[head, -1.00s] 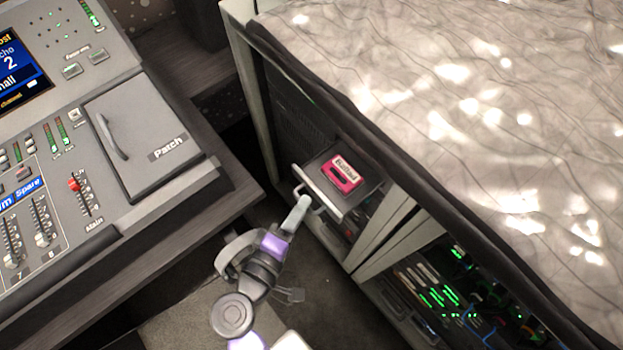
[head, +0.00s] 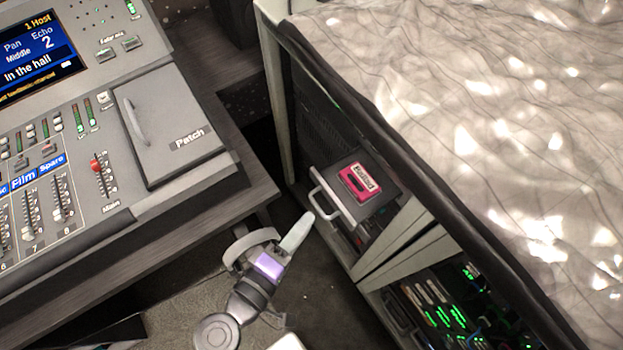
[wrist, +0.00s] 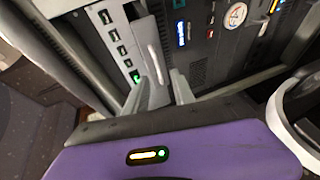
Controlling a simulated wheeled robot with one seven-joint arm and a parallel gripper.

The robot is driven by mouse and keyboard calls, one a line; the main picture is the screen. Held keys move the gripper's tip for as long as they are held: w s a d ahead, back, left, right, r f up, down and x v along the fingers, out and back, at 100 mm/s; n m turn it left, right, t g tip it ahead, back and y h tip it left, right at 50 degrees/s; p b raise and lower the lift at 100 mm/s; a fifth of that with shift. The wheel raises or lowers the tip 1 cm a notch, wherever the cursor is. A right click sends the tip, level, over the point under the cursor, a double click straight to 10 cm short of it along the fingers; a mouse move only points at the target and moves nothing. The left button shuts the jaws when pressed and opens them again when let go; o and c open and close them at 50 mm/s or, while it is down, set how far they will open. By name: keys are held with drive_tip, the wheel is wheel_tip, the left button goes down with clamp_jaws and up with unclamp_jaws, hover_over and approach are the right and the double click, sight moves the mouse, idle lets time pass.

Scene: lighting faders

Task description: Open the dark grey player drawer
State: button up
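The player drawer (head: 381,205) stands pulled out of the rack under the cloth-covered top in the head view. Its inside is dark grey, its front edge is light, and a pale loop handle (head: 318,197) is on the front. A pink cassette (head: 360,182) lies in it. The handle also shows in the wrist view (wrist: 155,62). My gripper (head: 297,232) is just below and left of the handle in the head view, apart from it.
A mixing desk with a Patch lid (head: 175,125) stands on the left. The rack (head: 420,235) continues right, with green-lit gear (head: 445,315) below. Bare floor (head: 320,285) lies between desk and rack.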

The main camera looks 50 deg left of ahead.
drive_tip(key=shift+v, duration=1.6)
drive_tip(key=shift+a, duration=0.1)
drive_tip(key=s+a+g+y, duration=0.3)
drive_tip(key=a+y, duration=0.1)
drive_tip(key=w+d+r+m+t+h, duration=0.1)
drive_tip(key=d+r+m, duration=0.3)
drive_tip(key=d, duration=0.6)
drive_tip(key=w+d+r+m+t+h, duration=0.1)
drive_tip(key=d+r+m, duration=0.2)
drive_tip(key=d+m, duration=0.55)
drive_tip(key=w+d+r+m+t+h, duration=0.1)
drive_tip(key=d+r+m+t, duration=0.2)
drive_tip(key=d, duration=0.9)
drive_tip(key=s+d+r+m+g+h, duration=0.1)
drive_tip(key=s+d+m+h, duration=0.4)
drive_tip(key=d, duration=0.6)
drive_tip(key=shift+s+d+r+g+h, duration=0.15)
drive_tip(key=shift+d+g+h, duration=0.2)
drive_tip(key=shift+g+h, duration=0.15)
